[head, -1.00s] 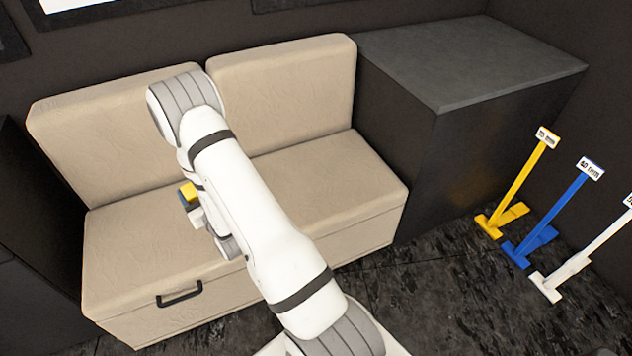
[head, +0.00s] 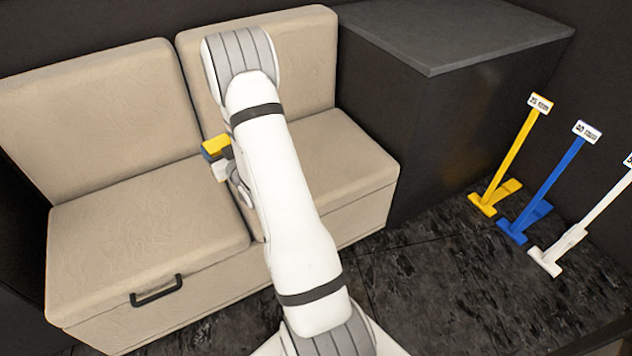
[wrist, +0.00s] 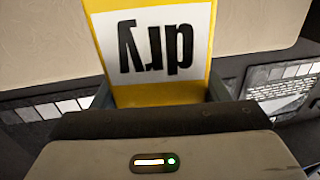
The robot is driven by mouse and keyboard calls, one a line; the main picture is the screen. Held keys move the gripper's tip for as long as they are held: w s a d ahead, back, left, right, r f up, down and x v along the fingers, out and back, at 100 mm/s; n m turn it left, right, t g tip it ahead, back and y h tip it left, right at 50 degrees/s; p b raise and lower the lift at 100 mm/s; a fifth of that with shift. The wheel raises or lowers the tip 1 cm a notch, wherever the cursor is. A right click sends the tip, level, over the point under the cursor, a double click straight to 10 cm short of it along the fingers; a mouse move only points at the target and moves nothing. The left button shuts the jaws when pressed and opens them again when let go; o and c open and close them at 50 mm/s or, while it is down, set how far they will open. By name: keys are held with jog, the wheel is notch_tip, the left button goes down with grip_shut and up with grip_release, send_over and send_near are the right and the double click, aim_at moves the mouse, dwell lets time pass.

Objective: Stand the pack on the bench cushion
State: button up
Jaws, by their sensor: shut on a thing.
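The pack (wrist: 150,95) is yellow with a white label that reads "dry", upside down in the wrist view. My gripper (wrist: 160,98) is shut on it. My arm hides most of the gripper there. The bench has beige seat cushions (head: 140,225) with two back cushions behind. I cannot tell the height of the pack above the seat.
A black handle (head: 157,291) is on the bench front. A dark cabinet with a grey top (head: 450,35) stands right of the bench. Yellow, blue and white stands (head: 512,165) are on the floor at right. Both seat cushions look clear.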

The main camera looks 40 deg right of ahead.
jog(key=s+d+f+m+h+b, duration=0.1)
jog(key=s+d+f+b, duration=0.2)
jog(key=d+b, duration=0.5)
jog(key=s+d+f+m+h+b, duration=0.1)
jog(key=s+d+f+h+b, duration=0.2)
jog(key=d, duration=0.9)
notch_tip(320, 180, down, 9)
jog(key=y+b, duration=0.1)
jog(key=b, duration=0.3)
jog(key=shift+g+b, duration=0.3)
jog(key=shift+b, duration=0.05)
jog(key=shift+d, duration=0.1)
jog(key=shift+f, duration=0.2)
jog(key=o, duration=1.1)
jog(key=shift+o, duration=0.2)
jog(key=shift+r, duration=0.2)
